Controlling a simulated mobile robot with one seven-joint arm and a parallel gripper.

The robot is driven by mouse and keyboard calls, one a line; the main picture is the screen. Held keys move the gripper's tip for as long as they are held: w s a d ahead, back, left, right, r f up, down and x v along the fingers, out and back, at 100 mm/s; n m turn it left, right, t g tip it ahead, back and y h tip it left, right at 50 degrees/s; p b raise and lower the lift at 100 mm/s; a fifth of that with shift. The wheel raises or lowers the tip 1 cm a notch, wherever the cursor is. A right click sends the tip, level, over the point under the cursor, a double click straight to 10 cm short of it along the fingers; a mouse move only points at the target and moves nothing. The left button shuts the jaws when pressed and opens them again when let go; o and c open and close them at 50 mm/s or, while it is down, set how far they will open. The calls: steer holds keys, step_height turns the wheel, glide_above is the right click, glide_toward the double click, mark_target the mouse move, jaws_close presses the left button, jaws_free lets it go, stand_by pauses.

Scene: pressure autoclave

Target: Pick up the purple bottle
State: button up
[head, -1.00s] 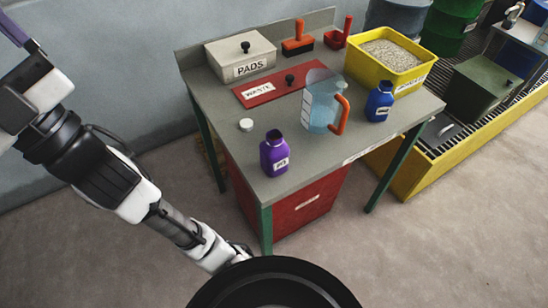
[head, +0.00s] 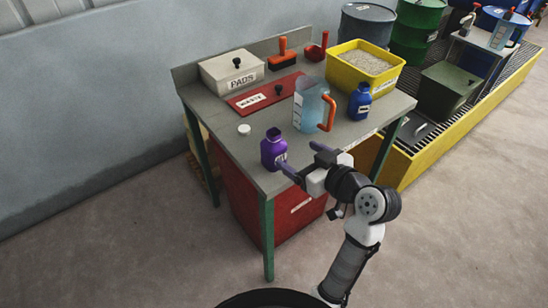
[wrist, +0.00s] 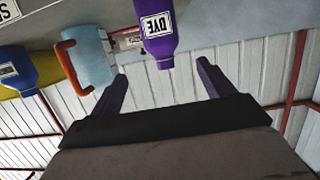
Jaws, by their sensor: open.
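The purple bottle (head: 273,150) stands upright and uncapped near the front left corner of the grey table. In the wrist view the purple bottle (wrist: 157,32) appears upside down, with a white DYE label, beyond and between the fingers. My gripper (head: 305,160) is open beside the bottle's right front side, at about its lower height. In the wrist view my gripper (wrist: 162,82) has its two fingers spread wide with nothing between the tips. In the head view one finger overlaps the bottle's lower edge; I cannot tell whether it touches.
A clear jug (head: 308,105) with an orange handle and a blue bottle (head: 359,102) stand right of the purple bottle. A white cap (head: 244,129) lies to its left. Behind are a red waste lid (head: 262,96), a pads box (head: 232,73) and a yellow tub (head: 335,61).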

mark_target(282, 148)
steer(key=x, duration=0.2)
steer(key=p+x, duration=0.1)
steer(key=x, duration=0.2)
steer(key=f+p+x, duration=0.1)
steer(key=x, duration=0.1)
steer(key=shift+w+a, duration=0.1)
steer(key=p+x, duration=0.1)
steer(key=x, duration=0.1)
steer(key=p+x, duration=0.1)
steer(key=x, duration=0.1)
steer(key=shift+a, duration=0.3)
steer(key=shift+w+a+f+p, duration=0.25)
steer(key=shift+w+f+p, duration=0.05)
steer(key=shift+w+f, duration=0.05)
steer(key=c, duration=1.3)
steer(key=shift+r, duration=0.1)
